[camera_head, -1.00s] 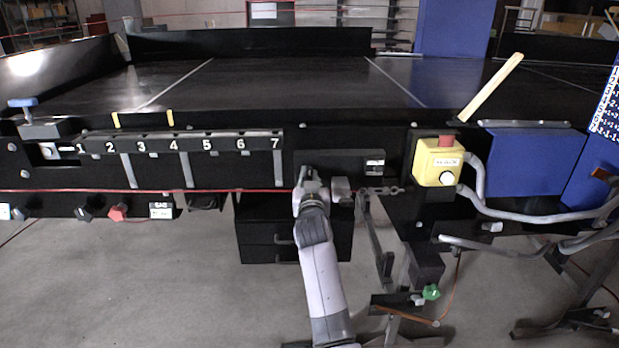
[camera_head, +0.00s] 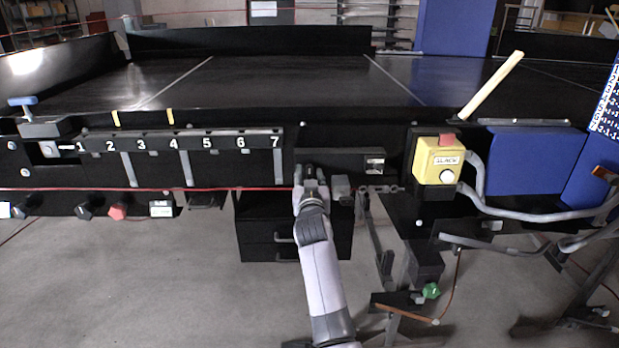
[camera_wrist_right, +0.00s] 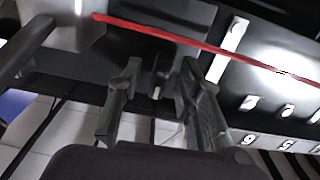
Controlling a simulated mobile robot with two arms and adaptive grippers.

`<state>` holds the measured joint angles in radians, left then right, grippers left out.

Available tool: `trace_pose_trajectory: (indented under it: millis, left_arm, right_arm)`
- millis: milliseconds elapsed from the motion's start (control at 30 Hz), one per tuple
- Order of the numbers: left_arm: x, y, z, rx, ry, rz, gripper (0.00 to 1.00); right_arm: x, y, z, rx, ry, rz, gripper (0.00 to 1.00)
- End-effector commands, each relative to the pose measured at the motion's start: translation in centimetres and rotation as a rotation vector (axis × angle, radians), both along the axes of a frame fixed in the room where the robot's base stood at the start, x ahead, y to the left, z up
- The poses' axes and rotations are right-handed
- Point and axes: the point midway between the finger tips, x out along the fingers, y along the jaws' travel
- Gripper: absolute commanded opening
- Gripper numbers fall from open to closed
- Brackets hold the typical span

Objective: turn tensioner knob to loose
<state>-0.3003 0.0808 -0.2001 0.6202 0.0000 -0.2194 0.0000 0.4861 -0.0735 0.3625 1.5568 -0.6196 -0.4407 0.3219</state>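My right gripper (camera_head: 312,180) is in front of the black machine frame, under the dark panel and near the red cord (camera_head: 240,189). In the right wrist view my right gripper (camera_wrist_right: 160,80) has its two dark fingers apart. A small dark part (camera_wrist_right: 159,74) shows between them, apparently without contact; it may be the tensioner knob, but I cannot tell for sure. In the head view my gripper hides that spot. A grey block (camera_head: 341,187) is just right of the gripper, beside a turnbuckle (camera_head: 380,189) on the cord. My left gripper is not in view.
A yellow button box (camera_head: 438,162) with a red top is to the right. A blue-handled knob (camera_head: 22,102) and a numbered strip (camera_head: 190,141) are to the left. Red (camera_head: 118,211) and black (camera_head: 84,212) knobs sit low left; a green knob (camera_head: 431,290) is low right.

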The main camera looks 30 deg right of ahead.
Motion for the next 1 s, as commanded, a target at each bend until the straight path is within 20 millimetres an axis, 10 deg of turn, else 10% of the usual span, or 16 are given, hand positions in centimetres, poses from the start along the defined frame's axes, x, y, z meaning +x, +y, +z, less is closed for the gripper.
trace_pose_trajectory:
  millis: [600, 1000]
  left_arm:
    - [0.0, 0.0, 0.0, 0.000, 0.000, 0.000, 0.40]
    - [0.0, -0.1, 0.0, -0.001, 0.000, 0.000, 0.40]
  right_arm:
    - [0.0, 0.0, 9.0, 0.000, -0.002, -0.001, 0.33]
    - [0.0, 0.0, 10.0, -0.001, 0.001, 0.000, 0.33]
